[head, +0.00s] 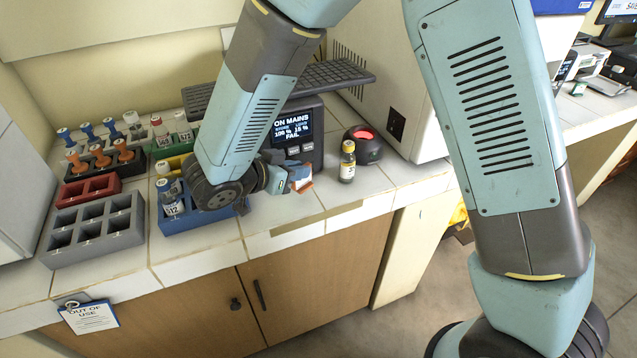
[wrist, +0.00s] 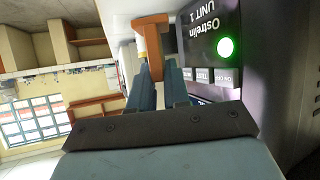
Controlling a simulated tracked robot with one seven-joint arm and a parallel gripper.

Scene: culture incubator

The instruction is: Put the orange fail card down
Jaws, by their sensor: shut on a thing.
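The unit (head: 312,140) has a lit screen reading "ON MAINS" and "FAIL". Its front panel (wrist: 205,40) shows a green light and a row of buttons in the wrist view. My fingers partly hide the card, and my arm partly hides the unit.
A blue rack (head: 205,222) with vials sits left of my gripper. Bare white tiles (head: 285,212) lie along the counter's front edge.

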